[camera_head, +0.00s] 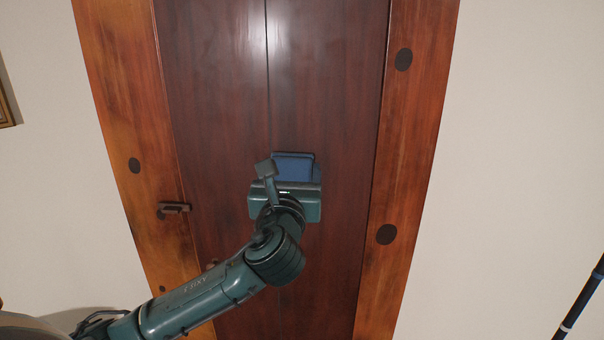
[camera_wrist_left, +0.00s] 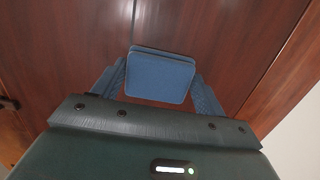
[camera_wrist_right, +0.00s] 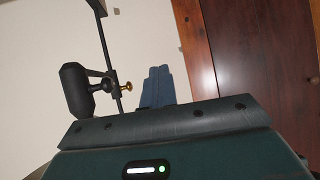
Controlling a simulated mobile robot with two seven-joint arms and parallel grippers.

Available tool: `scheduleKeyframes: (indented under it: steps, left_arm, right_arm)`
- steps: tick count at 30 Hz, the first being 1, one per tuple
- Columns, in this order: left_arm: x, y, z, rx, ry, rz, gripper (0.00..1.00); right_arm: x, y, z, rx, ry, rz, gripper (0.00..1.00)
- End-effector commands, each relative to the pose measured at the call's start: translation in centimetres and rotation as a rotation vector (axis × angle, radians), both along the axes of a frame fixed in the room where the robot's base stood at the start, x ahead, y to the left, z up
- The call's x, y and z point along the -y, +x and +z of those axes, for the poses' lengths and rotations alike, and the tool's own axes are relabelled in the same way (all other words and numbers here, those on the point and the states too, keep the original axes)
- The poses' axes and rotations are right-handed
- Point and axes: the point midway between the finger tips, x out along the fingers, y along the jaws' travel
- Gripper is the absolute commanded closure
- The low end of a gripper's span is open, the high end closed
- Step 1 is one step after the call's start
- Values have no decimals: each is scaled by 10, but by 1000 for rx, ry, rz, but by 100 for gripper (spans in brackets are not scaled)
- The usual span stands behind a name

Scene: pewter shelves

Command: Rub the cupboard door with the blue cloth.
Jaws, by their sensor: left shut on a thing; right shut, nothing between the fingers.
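The cupboard door (camera_head: 215,90) is dark red-brown wood with a vertical groove, set between lighter orange-brown side posts. My left gripper (camera_head: 292,176) is at the middle of the door, shut on the blue cloth (camera_head: 294,163), which looks like a folded flat pad. In the left wrist view the cloth (camera_wrist_left: 160,80) sits between the two fingers, with the door behind it. It is at or very close to the door; I cannot tell whether it touches. My right gripper (camera_wrist_right: 158,78) is shut and empty, seen only in the right wrist view, in front of the wall beside the cupboard.
A small dark handle (camera_head: 174,208) is at the cupboard's left. A dark pole (camera_head: 580,298) shows at the lower right. In the right wrist view a black fixture (camera_wrist_right: 77,90) with a brass knob hangs near a thin rod. Plain pale wall (camera_head: 530,120) flanks the cupboard.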

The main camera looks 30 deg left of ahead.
Motion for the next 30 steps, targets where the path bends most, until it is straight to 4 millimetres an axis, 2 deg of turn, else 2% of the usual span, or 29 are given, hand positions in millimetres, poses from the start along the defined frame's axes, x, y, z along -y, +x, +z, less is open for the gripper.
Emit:
scheduleKeyframes:
  steps: [16, 26, 30]
  left_arm:
    - [-33, -12, 0, 0, 2, 2, 46]
    - [-34, -12, 0, 1, 0, 3, 46]
    - [-30, -19, 0, 1, 1, -1, 46]
  right_arm:
    - [0, 0, 0, 0, 0, 0, 100]
    - [0, 0, 0, 0, 0, 0, 100]
    - [0, 0, 0, 0, 0, 0, 100]
